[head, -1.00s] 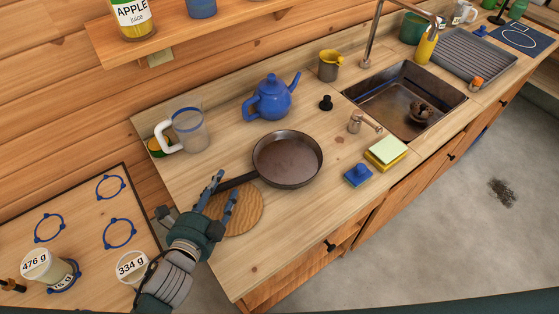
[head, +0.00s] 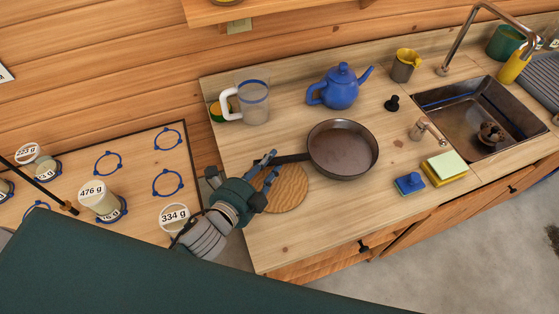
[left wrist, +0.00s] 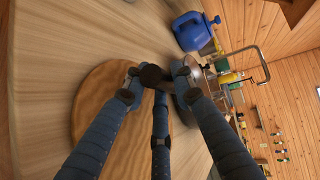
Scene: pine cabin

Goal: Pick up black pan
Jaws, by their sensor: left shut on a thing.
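The black pan (head: 343,150) is on the wooden counter, level, its handle pointing left toward my left gripper. My left gripper (head: 272,160) is shut on the end of the pan's handle, above the round wooden board. In the left wrist view, the fingers (left wrist: 155,80) close around the dark handle end, and part of the pan (left wrist: 188,88) shows behind them. I cannot see clear space under the pan. My right gripper is not in view.
A round wooden board (head: 283,190) lies under the handle. A blue teapot (head: 340,92), a clear jug (head: 253,104) and a black stopper (head: 392,104) stand behind.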

